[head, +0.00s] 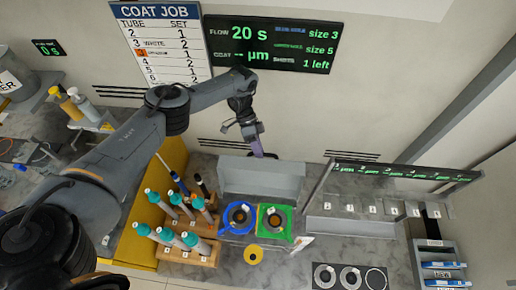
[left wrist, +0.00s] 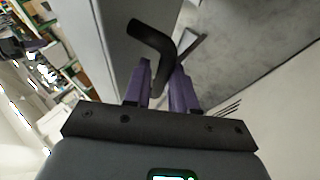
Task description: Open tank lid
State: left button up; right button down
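The grey tank (head: 262,187) stands at the back of the bench, behind the blue and green pieces. Its upper grey panel (head: 285,168) looks like the lid; I cannot tell whether it is raised. My left gripper (head: 257,147) is at the back edge of the tank. In the left wrist view, its purple fingers (left wrist: 164,82) lie on both sides of a bent black handle (left wrist: 152,36) and appear shut on it. A grey panel (left wrist: 110,45) shows beside the handle. My right gripper is not in view.
A wooden rack (head: 205,250) with several teal-capped tubes stands at front left. A blue ring (head: 225,212) and a green square (head: 288,215) lie before the tank. A slotted station (head: 350,215) stands at right. Signs hang on the wall behind.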

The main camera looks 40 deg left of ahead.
pick_arm(q)
jog(key=shift+o, duration=1.2)
jog(key=b+v, duration=0.3)
jog(key=v, duration=0.7)
jog(key=shift+a+r+b, duration=0.15)
jog(key=shift+r+b, duration=0.15)
jog(key=shift+r, duration=0.05)
